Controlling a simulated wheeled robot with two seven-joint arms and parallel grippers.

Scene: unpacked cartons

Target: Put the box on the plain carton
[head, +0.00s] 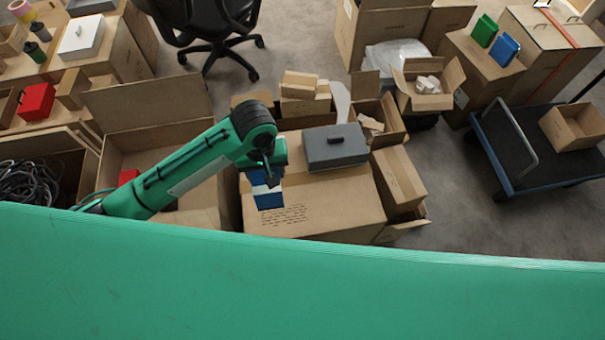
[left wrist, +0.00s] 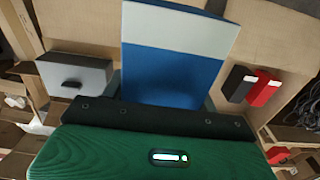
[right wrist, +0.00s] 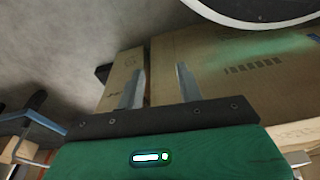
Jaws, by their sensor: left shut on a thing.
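My left gripper (head: 266,178) is shut on a blue box with a white band (head: 268,198) and holds it over the left part of a large closed carton (head: 340,205). The box (left wrist: 172,75) fills the middle of the left wrist view, between the fingers. I cannot tell whether it touches the carton top. The carton has dark printed lines on its top, near the box. A grey case with a handle (head: 335,146) lies on the carton's far part. My right gripper (right wrist: 158,88) is open and empty; it is out of the head view.
An open carton (head: 205,195) stands left of the large carton; a red thing (head: 128,177) is in it. Smaller cartons (head: 398,180) crowd the right and far sides. A dark trolley (head: 515,150) stands at right. Grey floor lies clear between.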

